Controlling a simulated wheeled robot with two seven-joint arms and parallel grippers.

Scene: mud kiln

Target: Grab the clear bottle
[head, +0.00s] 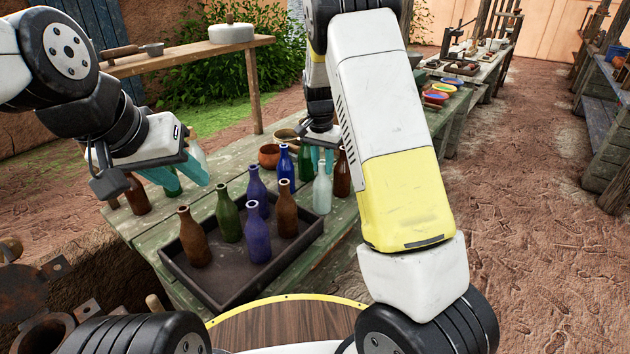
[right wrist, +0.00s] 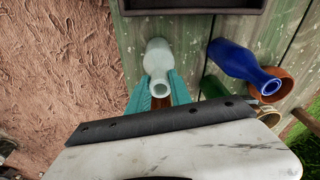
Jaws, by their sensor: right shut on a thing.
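The clear bottle (head: 322,192) stands upright on the green table just beyond the right end of the dark tray. In the right wrist view the clear bottle (right wrist: 158,58) lies between the teal fingers. My right gripper (head: 323,160) is shut on it, partly hidden by my own arm in the head view; its fingers also show in the right wrist view (right wrist: 158,92). My left gripper (head: 188,180) is over the table's left part, its teal fingers apart, near a green bottle (head: 171,186) and a brown bottle (head: 137,196). A pale bottle (head: 197,152) is partly hidden behind it.
The dark tray (head: 222,300) holds several brown, green and purple-blue bottles. A blue bottle (head: 285,165), a green bottle (head: 305,163) and a brown bottle (head: 342,175) stand close around the clear one. A terracotta bowl (head: 269,156) is behind. The table's right edge is close.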

